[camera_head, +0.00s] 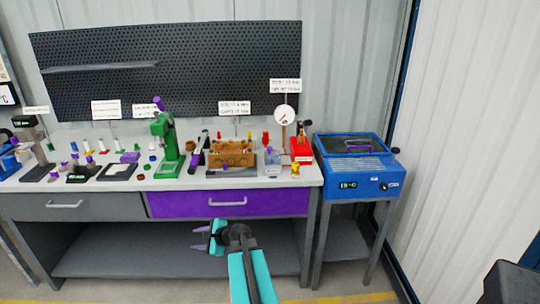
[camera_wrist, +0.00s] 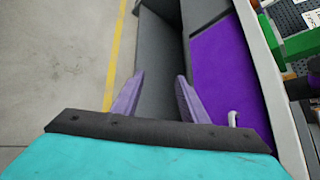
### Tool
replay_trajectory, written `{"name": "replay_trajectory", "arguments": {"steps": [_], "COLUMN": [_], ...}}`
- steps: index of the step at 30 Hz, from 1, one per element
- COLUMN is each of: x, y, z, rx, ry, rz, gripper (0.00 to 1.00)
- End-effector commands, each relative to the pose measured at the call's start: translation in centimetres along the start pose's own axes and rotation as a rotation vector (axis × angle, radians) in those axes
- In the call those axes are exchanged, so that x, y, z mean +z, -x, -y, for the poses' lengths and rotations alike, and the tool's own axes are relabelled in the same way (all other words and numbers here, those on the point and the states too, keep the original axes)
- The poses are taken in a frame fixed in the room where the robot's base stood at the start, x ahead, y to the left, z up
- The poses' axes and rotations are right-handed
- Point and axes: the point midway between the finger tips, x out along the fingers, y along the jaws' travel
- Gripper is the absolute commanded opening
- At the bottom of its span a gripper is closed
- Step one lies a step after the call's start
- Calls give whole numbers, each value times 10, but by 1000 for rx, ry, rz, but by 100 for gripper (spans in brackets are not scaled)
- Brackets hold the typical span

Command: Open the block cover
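A brown block (camera_head: 232,152) with several small fittings on top sits on the bench; I cannot make out a separate cover on it. To the right, a blue box (camera_head: 368,187) has a dark lid (camera_head: 350,142) with a purple handle (camera_head: 357,147); the lid looks shut. Which of these bears the block cover is not clear. My gripper (camera_head: 196,239) is in front of the bench, below the purple drawer and away from both. In the wrist view, its purple fingers (camera_wrist: 160,78) are apart with nothing between them.
The bench top (camera_head: 295,177) carries a green press (camera_head: 167,145), a red unit (camera_head: 301,148), a gauge (camera_head: 284,114) and several small parts. The purple drawer (camera_head: 180,205) is shut, with a pale handle also in the wrist view (camera_wrist: 232,118). Open floor (camera_wrist: 55,60) lies in front.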

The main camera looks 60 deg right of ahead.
Motion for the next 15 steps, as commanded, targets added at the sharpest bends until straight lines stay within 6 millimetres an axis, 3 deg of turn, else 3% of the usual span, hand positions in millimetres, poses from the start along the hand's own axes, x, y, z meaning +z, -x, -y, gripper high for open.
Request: {"name": "replay_trajectory", "arguments": {"steps": [1, 6, 11, 15], "x": [-11, -39, -68, -93], "y": [12, 62, 122, 184], "z": [27, 108, 177, 230], "rx": [-62, -262, -449, -608], "ry": [-58, -266, -453, -607], "rz": [0, 25, 70, 129], "gripper": [40, 40, 40, 40]}}
